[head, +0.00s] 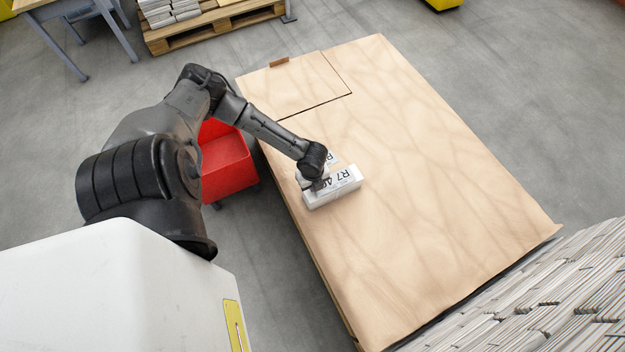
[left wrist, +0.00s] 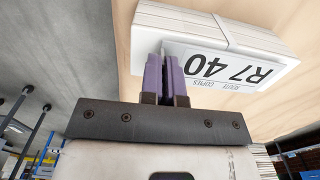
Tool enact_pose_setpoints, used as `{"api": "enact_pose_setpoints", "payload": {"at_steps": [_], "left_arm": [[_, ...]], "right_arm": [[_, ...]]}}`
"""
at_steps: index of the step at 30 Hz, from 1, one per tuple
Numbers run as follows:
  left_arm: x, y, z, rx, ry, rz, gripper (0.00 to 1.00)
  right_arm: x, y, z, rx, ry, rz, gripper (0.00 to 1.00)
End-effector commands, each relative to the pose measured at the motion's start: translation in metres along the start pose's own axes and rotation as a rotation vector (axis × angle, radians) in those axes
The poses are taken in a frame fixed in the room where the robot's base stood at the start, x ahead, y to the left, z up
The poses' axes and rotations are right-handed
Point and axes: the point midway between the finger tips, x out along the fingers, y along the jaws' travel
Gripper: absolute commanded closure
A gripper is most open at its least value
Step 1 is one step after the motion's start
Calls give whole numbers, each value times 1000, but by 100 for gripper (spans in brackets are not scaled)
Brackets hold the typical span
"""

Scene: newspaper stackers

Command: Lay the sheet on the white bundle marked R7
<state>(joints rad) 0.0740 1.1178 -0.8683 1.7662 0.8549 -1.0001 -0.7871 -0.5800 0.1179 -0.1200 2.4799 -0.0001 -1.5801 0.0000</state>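The white bundle (head: 334,197) lies near the left edge of the wooden table and also shows in the left wrist view (left wrist: 185,22). The sheet (head: 350,176), printed R7 40, lies over the bundle's top or just above it; I cannot tell if it touches everywhere. In the left wrist view the sheet (left wrist: 235,76) reads upside down. My left gripper (head: 318,186) is at the sheet's edge, its purple fingers (left wrist: 166,58) close together with the edge between them. A second printed R shows behind the gripper, partly hidden. My right gripper is not in view.
The table's brown top (head: 420,190) is clear right of the bundle. A flat panel (head: 300,85) and a small brown block (head: 279,62) are at its far end. A red bin (head: 228,165) stands left; stacked newspapers (head: 560,300) fill the lower right.

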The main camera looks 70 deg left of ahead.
Motion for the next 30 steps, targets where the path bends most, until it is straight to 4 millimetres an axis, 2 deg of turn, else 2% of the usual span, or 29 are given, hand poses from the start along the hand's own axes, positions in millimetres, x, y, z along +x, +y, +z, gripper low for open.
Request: {"api": "enact_pose_setpoints", "payload": {"at_steps": [11,12,20,30], "left_arm": [[8,0,0,0,0,-1,100],[7,0,0,0,0,-1,93],[7,0,0,0,0,0,68],[1,0,0,0,0,0,67]], "right_arm": [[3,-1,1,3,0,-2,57],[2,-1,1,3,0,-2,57],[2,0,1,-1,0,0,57],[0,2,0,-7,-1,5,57]]}}
